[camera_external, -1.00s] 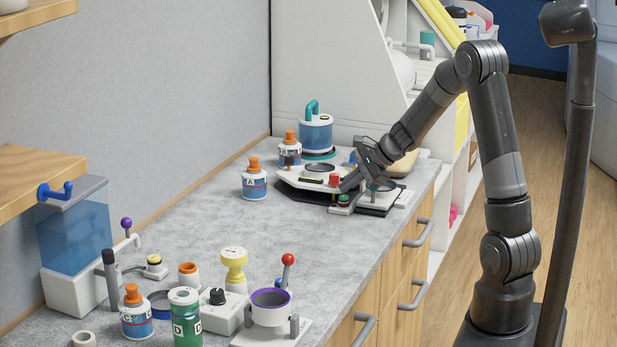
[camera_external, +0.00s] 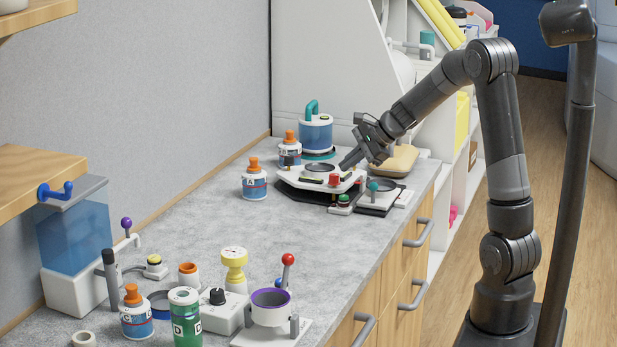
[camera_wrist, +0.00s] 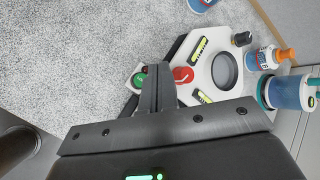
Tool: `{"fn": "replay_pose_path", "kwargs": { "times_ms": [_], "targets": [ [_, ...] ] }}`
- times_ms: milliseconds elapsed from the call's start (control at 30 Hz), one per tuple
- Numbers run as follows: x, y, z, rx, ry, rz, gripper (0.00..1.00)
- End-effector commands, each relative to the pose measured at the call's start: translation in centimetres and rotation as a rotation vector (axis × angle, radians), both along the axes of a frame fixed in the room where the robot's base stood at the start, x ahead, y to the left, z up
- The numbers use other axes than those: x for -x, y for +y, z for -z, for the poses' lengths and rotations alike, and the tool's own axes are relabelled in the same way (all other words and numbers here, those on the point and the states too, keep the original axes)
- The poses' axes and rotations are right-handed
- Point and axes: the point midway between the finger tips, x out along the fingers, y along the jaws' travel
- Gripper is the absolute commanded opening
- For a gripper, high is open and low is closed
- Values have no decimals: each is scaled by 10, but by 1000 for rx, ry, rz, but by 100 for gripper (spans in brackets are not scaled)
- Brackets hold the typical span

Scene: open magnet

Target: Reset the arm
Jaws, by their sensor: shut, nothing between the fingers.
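My gripper (camera_external: 349,164) is shut with nothing between its fingers. In the external view it hangs above the white and black device (camera_external: 322,178) at the far end of the counter. In the wrist view the gripper fingers (camera_wrist: 157,88) show closed together, in front of the device (camera_wrist: 222,45). A red knob (camera_wrist: 183,74) on the device is right beside the fingertips in that view. A green button (camera_wrist: 139,79) lies just left of the fingers. My arm reaches in from the right, bent at the elbow.
A blue tank with a teal handle (camera_external: 316,132) and bottles A (camera_external: 254,183) and B (camera_external: 289,152) stand near the device. A small plate with a teal-knobbed lever (camera_external: 380,193) is at its right. Several items crowd the near counter. The middle counter (camera_external: 240,225) is clear.

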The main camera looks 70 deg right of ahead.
Motion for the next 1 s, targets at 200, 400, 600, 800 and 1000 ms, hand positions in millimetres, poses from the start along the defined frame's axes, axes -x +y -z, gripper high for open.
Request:
{"fn": "replay_pose_path", "kwargs": {
  "times_ms": [200,400,600,800,1000],
  "targets": [
    [5,39,-17,83,0,-138,0],
    [36,128,-49,308,4,-491,0],
    [86,200,-68,567,0,-854,0],
    [145,249,-77,840,-7,-1193,0],
    [200,273,-78,1122,-10,-1490,0]
  ]
}}
